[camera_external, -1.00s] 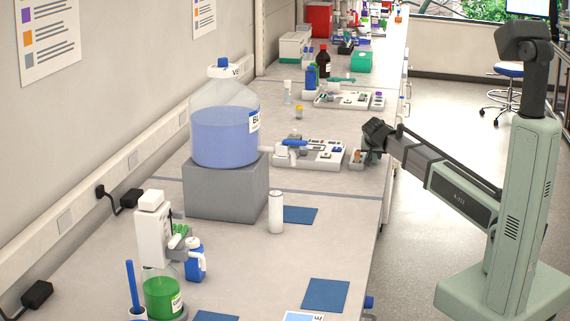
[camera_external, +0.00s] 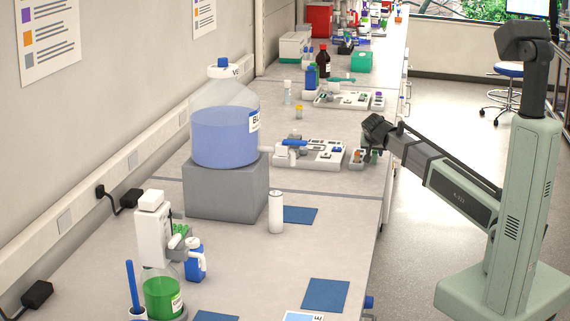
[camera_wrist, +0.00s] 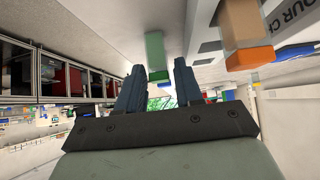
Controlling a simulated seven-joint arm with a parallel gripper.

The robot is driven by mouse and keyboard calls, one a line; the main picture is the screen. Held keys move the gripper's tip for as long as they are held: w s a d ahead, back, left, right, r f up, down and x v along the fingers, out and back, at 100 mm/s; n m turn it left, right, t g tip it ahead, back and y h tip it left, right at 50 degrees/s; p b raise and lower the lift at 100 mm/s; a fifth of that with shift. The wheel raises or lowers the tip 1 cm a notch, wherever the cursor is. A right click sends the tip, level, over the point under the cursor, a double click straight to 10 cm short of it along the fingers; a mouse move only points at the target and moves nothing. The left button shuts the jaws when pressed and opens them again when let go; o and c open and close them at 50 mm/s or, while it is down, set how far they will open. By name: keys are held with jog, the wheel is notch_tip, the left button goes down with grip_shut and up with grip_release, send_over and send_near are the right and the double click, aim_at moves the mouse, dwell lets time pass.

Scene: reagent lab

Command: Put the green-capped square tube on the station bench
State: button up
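The green-capped square tube (camera_external: 374,157) stands at the right edge of the bench (camera_external: 330,212), in a small grey rack (camera_external: 356,166), beside an orange-capped tube (camera_external: 357,155). In the wrist view the green tube (camera_wrist: 155,48) appears upside down, its cap toward my gripper. My gripper (camera_wrist: 159,66) is open, with its two fingers on either side of the line to the green cap. I see no finger clearly touching the tube. In the external view my gripper (camera_external: 371,140) is just above the tube, and its fingers are hard to make out.
The orange-capped tube (camera_wrist: 250,52) is close on the right in the wrist view. A white tray (camera_external: 318,160) of small parts and a large blue carboy (camera_external: 225,135) on a grey block stand to the left. Blue mats (camera_external: 326,295) lie on the near bench.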

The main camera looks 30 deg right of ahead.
jog(key=v, duration=0.9)
